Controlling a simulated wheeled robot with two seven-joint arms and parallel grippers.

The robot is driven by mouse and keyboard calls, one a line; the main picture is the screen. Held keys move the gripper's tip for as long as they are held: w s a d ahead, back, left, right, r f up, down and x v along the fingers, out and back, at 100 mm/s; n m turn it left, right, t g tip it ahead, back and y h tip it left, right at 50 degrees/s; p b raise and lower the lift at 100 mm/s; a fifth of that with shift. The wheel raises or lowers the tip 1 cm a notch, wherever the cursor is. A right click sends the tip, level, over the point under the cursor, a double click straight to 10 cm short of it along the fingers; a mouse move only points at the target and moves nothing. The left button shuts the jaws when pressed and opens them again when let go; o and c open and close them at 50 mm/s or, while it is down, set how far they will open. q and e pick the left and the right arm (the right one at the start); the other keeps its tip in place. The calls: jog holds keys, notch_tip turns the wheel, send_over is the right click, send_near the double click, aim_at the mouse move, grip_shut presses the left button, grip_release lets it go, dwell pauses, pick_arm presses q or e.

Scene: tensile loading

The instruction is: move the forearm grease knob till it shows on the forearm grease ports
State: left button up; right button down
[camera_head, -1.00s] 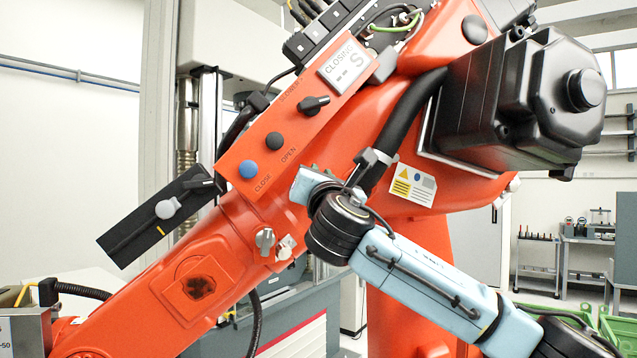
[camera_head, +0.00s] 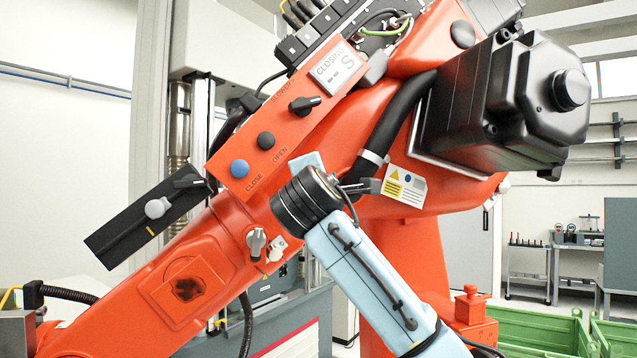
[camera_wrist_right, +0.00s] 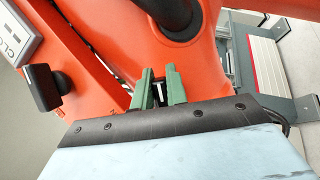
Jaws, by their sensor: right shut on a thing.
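My right gripper (camera_wrist_right: 160,88) has two green fingers shut on a small dark knob with a white bar, taken as the forearm grease knob (camera_wrist_right: 158,94). The fingers hide most of it, and its setting cannot be read. In the head view, my light-blue right hand lies against the orange arm, below the sloping control panel (camera_head: 285,125); its fingers and the held knob are hidden there. I cannot make out labelled forearm grease ports. My left gripper is not in view.
The panel carries a black pointer knob (camera_head: 304,104), a blue button (camera_head: 239,168) and a black button (camera_head: 265,140). A grey knob (camera_head: 256,241) sits lower on the orange arm. A black box with a grey knob (camera_head: 157,207) juts out left. Green crates (camera_head: 545,330) stand lower right.

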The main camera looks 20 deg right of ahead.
jog(key=shift+f+m, duration=0.15)
jog(key=shift+m, duration=0.35)
jog(key=shift+g, duration=0.3)
jog(key=c, duration=1.4)
grip_release()
jog(key=b+v, duration=0.4)
jog(key=v, duration=0.9)
jog(key=shift+s+b, duration=0.15)
jog(key=shift+b, duration=0.2)
jog(key=shift+f, duration=0.1)
